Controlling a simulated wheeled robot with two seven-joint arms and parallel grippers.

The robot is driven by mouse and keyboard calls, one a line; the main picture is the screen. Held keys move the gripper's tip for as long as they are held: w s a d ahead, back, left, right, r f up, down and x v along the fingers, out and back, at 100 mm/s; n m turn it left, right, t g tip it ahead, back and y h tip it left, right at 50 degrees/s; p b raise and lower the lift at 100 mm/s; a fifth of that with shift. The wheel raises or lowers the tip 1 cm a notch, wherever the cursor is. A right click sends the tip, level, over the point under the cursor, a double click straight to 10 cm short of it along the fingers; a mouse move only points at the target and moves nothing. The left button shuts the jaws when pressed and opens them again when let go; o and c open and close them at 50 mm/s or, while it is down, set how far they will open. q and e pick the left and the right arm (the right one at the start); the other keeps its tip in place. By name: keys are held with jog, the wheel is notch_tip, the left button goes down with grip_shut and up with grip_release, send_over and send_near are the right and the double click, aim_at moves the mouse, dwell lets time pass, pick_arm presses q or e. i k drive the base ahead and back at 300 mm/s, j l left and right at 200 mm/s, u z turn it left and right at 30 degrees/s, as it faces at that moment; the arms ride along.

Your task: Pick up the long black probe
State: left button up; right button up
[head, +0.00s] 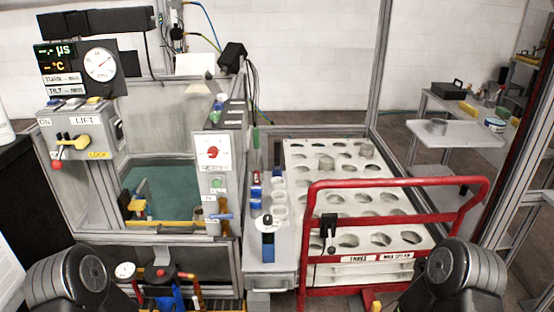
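I cannot pick out a long black probe with certainty. A small black fitting (328,232) hangs on the front of the red rail. A blue piece with a dark round top (268,238) stands on the narrow shelf left of the white rack. A long dark horizontal bar (97,22) sits above the gauge panel at the upper left. Only dark rounded parts of my two arms show, at the lower left and lower right corners. Neither gripper is in view, so what they hold is hidden.
The red rail (400,184) stands before the white rack (420,232) with round holes. A tank with a green floor (165,190) and a LIFT panel (85,135) are at left. Metal posts frame the rack. A side table (462,133) stands at right.

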aim_at(276, 143)
jog(key=u, duration=0.2)
jog(key=i+l+u, duration=0.15)
jog(key=u, duration=0.3)
jog(key=i+l+u, duration=0.1)
jog(key=l+u, duration=0.3)
jog(key=i+l+u, duration=0.1)
jog(key=l+u, duration=0.55)
jog(key=l, duration=1.35)
jog(key=i, duration=0.05)
